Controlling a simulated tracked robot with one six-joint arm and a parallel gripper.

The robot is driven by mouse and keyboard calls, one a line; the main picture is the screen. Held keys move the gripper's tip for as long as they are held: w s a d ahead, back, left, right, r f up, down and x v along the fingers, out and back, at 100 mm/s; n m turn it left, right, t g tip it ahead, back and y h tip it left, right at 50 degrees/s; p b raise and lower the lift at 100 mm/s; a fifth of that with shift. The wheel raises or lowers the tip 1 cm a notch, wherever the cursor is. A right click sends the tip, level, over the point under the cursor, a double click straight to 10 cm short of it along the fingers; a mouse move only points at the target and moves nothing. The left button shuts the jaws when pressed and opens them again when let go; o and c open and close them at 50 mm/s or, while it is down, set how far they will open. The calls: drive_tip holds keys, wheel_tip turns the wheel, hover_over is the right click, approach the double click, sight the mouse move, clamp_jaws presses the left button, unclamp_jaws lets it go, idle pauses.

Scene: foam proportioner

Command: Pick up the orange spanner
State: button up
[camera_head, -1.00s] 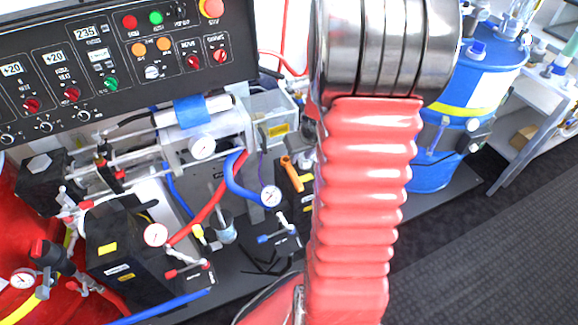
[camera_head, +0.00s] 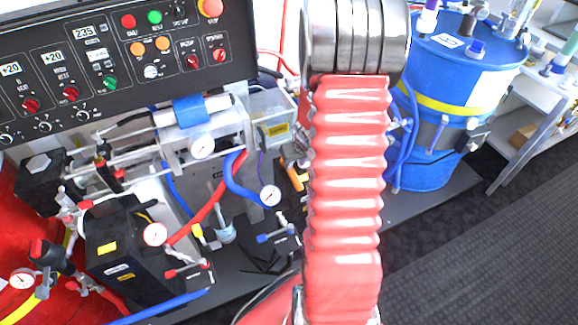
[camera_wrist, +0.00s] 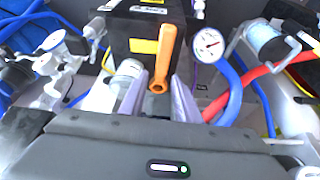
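The orange spanner (camera_wrist: 164,55) stands out in the middle of the wrist view, its handle pointing up in the picture and its lower end between my fingers. In the head view part of the spanner (camera_head: 294,176) shows just left of my red arm. My gripper (camera_wrist: 158,90) is open, with one finger on each side of the spanner's lower end. Gaps show between the fingers and the spanner. I cannot tell how far beyond the fingertips the spanner lies. My arm hides most of the gripper in the head view.
A black box with a yellow label (camera_wrist: 144,45) is behind the spanner. A pressure gauge (camera_wrist: 208,44) with blue and red hoses is close on the right. A blue drum (camera_head: 452,90) stands right of my arm. The dark floor (camera_head: 480,240) at the lower right is clear.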

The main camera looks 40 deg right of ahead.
sight(292, 171)
drive_tip(key=shift+w+d+f, duration=0.1)
drive_tip(key=shift+w+f, duration=0.1)
drive_tip(key=shift+f, duration=0.4)
drive_tip(key=shift+x, duration=2.65)
drive_tip(key=shift+w+r, duration=0.1)
drive_tip(key=shift+c, duration=0.2)
clamp_jaws()
